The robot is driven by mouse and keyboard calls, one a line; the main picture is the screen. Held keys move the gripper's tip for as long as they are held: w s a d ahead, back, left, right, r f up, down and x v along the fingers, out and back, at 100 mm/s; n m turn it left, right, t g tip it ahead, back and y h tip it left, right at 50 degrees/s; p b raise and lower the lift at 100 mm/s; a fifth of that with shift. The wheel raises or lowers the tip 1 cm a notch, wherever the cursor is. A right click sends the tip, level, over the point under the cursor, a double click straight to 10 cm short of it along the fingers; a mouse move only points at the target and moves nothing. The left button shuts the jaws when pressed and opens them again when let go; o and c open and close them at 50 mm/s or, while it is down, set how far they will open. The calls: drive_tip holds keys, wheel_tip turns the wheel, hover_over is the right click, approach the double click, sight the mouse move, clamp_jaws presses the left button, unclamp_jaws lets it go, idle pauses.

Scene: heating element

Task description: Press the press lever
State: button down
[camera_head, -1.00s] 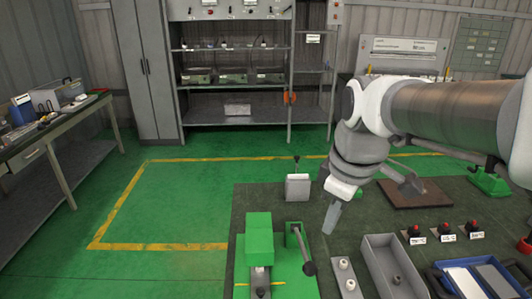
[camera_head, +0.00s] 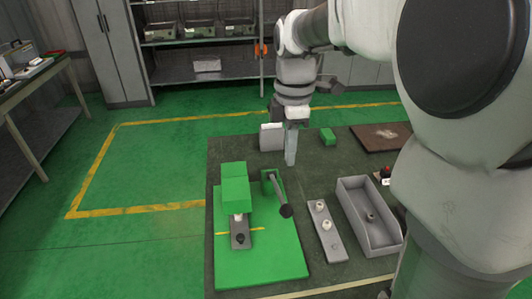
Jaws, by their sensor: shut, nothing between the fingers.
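The press (camera_head: 236,188) is a green block standing on a flat green base plate (camera_head: 268,266) on the dark table mat. Its press lever (camera_head: 279,194) is a grey bar on a green bracket (camera_head: 267,181) to the right of the block. The bar slants down toward the viewer and ends in a dark round knob (camera_head: 286,211). My gripper (camera_head: 290,161) is shut and empty. It points down behind the lever, apart from it in the picture. A small grey part (camera_head: 240,232) lies in front of the green block.
A grey plate with white knobs (camera_head: 325,231) and a grey open tray (camera_head: 368,218) lie right of the press. My arm hides the table's right side.

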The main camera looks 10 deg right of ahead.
sight(286, 207)
wheel_tip(286, 207, down, 14)
idle(0.6)
drive_tip(key=shift+f+b, duration=0.15)
drive_tip(key=shift+b, duration=0.3)
